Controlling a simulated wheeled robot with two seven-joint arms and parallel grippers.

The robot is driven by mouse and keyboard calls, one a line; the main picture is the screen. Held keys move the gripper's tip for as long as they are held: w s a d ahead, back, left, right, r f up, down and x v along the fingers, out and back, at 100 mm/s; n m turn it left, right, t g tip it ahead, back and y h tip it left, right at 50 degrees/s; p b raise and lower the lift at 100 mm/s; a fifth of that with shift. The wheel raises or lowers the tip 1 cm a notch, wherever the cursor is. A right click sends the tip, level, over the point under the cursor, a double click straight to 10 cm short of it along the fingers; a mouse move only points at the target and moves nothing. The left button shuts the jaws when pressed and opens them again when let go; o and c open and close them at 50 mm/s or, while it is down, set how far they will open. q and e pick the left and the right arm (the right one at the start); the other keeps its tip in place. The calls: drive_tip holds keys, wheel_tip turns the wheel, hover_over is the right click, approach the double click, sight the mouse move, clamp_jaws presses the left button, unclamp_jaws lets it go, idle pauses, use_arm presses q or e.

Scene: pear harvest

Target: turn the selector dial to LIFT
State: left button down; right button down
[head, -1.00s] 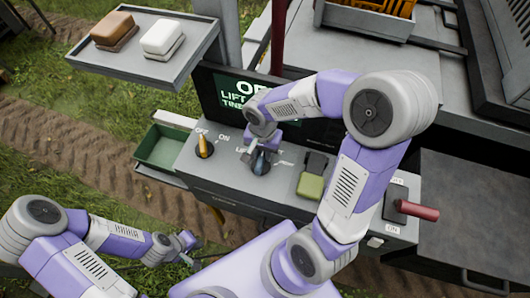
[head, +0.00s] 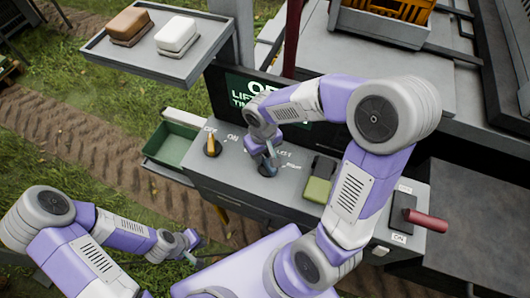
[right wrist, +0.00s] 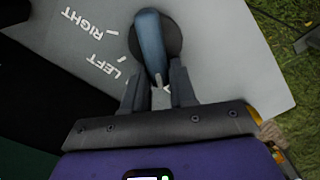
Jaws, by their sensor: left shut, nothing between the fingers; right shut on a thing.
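The selector dial (head: 267,168) is a blue, bar-shaped knob on a dark round base on the grey control panel (head: 235,180). In the right wrist view the blue dial (right wrist: 150,45) shows close up, with the printed words RIGHT and LEFT beside it. My right gripper (right wrist: 160,85) is shut on the near end of the knob; it also shows in the head view (head: 268,155), reaching down from above. No LIFT label by the dial is readable. My left gripper (head: 192,245) is shut and empty, low at the left, away from the panel.
A yellow-orange knob (head: 212,146) with OFF and ON labels stands left of the dial. A green-yellow control (head: 318,187) and a red lever (head: 426,220) are to the right. A green bin (head: 174,143) is at left.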

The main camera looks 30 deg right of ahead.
drive_tip(key=shift+a+n, duration=0.15)
drive_tip(key=shift+n, duration=0.55)
drive_tip(key=c, duration=1)
unclamp_jaws()
wheel_tip(320, 180, up, 8)
drive_tip(key=shift+f+p, duration=0.2)
drive_tip(key=shift+p, duration=0.4)
